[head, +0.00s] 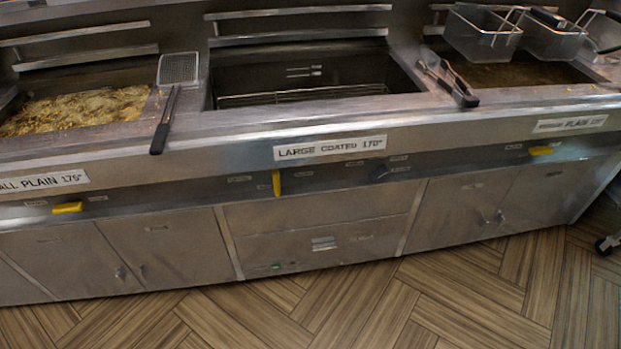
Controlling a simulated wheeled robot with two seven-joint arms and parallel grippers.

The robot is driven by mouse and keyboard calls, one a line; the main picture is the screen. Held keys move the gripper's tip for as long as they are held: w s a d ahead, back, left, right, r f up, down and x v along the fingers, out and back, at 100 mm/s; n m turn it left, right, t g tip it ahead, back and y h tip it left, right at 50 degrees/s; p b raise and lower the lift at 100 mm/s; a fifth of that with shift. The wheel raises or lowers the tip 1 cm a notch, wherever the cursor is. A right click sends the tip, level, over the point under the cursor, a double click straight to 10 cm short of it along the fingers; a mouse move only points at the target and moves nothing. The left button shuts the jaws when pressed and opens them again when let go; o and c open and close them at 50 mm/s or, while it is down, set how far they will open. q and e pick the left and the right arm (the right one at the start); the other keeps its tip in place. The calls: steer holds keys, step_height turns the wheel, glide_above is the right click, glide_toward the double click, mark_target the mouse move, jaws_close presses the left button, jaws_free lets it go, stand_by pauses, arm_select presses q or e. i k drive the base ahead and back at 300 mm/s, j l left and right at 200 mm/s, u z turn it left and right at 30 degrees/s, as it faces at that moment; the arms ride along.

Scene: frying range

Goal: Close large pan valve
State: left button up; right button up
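The large pan (310,72) is the middle basin of the fryer, with a wire rack low inside it and no oil visible. Its label (330,147) reads "LARGE COATED 170°". Below the label, to its left, a yellow valve handle (276,183) stands vertical on the dark front strip. The yellow handles under the left pan (67,207) and the right pan (541,151) lie roughly horizontal. Neither of my grippers shows in the head view.
A flat skimmer (178,70) with a dark handle lies left of the large pan, its handle overhanging the front. Tongs (448,82) lie on its right. Wire baskets (484,36) hang over the right pan. The wooden floor (400,310) in front is clear.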

mark_target(276, 177)
steer(key=i+l, duration=0.1)
steer(key=l, duration=0.25)
steer(key=i+l, duration=0.1)
steer(key=l, duration=0.2)
steer(key=i+l, duration=0.1)
steer(key=l, duration=0.25)
steer(key=i+l, duration=0.1)
steer(key=l, duration=0.25)
